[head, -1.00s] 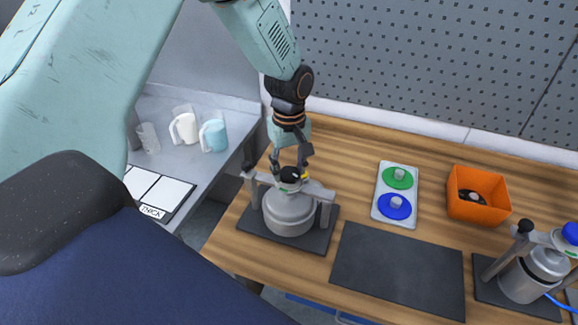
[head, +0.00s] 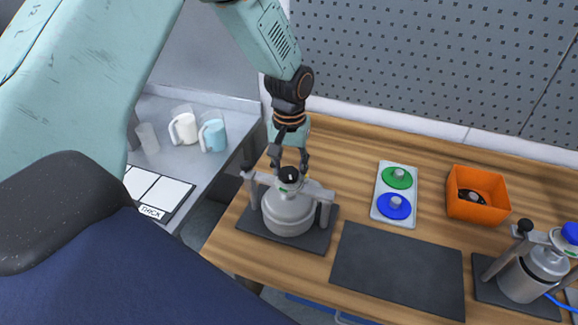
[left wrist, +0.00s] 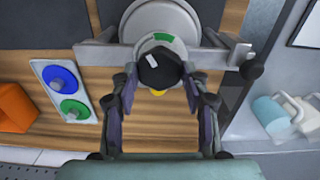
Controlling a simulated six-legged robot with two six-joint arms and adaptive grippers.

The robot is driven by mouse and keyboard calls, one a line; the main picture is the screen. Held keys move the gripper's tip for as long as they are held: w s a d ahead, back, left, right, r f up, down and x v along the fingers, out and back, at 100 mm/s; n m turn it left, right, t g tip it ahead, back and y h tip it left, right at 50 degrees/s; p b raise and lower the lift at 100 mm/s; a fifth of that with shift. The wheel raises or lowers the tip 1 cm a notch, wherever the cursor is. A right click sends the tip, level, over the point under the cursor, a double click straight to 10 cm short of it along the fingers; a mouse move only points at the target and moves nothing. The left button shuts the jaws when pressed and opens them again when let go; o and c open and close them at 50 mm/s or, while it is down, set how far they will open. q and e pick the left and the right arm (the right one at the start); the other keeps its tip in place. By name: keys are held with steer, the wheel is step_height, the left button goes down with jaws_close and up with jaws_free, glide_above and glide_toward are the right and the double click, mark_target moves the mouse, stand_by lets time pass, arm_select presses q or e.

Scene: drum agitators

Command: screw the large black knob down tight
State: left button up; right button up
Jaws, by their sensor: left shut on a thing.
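The large black knob (head: 289,175) sits upright on top of the grey metal agitator drum (head: 288,213), at the middle of its clamp bar. My left gripper (head: 290,163) comes down from above with a finger on either side of the knob and is shut on it. In the left wrist view the knob (left wrist: 160,68) lies between the two fingertips (left wrist: 162,77), with a white mark on its top and a green mark on the collar beside it. The gap under the knob is hidden. My right gripper is not in view.
A tray (head: 379,217) with green and blue discs and an orange bin (head: 478,212) stand to the right. A dark mat (head: 398,270) lies empty in front. A second drum (head: 525,277) is at far right. Mugs (head: 184,128) stand on the left grey table.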

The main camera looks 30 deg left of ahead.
mark_target(290, 172)
arm_select(q)
steer(key=m, duration=0.6)
steer(key=shift+w+r+m, duration=0.15)
steer(key=shift+w+m, duration=0.05)
steer(key=shift+m, duration=0.1)
stand_by(0.5)
steer(key=o, duration=1.2)
steer(key=shift+s, duration=0.2)
steer(key=shift+c, duration=0.2)
step_height(290, 172, up, 12)
